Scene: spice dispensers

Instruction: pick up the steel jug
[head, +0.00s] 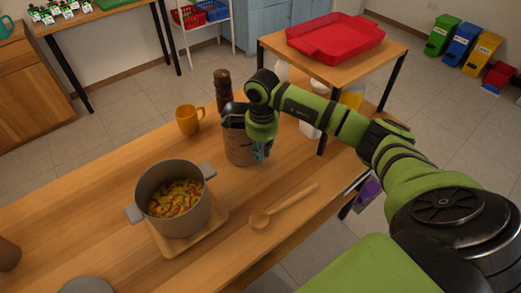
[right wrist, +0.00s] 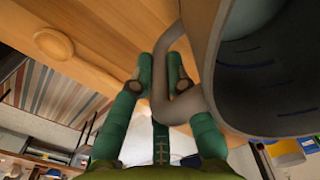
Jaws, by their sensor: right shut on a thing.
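The steel jug (head: 238,152) is grey and upright at the right part of the wooden table, partly hidden by my right arm. It also shows large in the right wrist view (right wrist: 222,75), with its open mouth at the right and its looped handle (right wrist: 160,100) towards me. My right gripper (head: 262,150) is at the jug's handle side. In the right wrist view its green fingers (right wrist: 161,75) are shut on the handle. I cannot tell whether the jug's base touches the table. My left gripper is not in view.
A pot of food (head: 174,200) stands on a wooden board left of the jug. A wooden spoon (head: 285,206) lies in front. A yellow mug (head: 188,119) and a brown mill (head: 222,88) stand behind. A red tray (head: 336,38) is on the side table.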

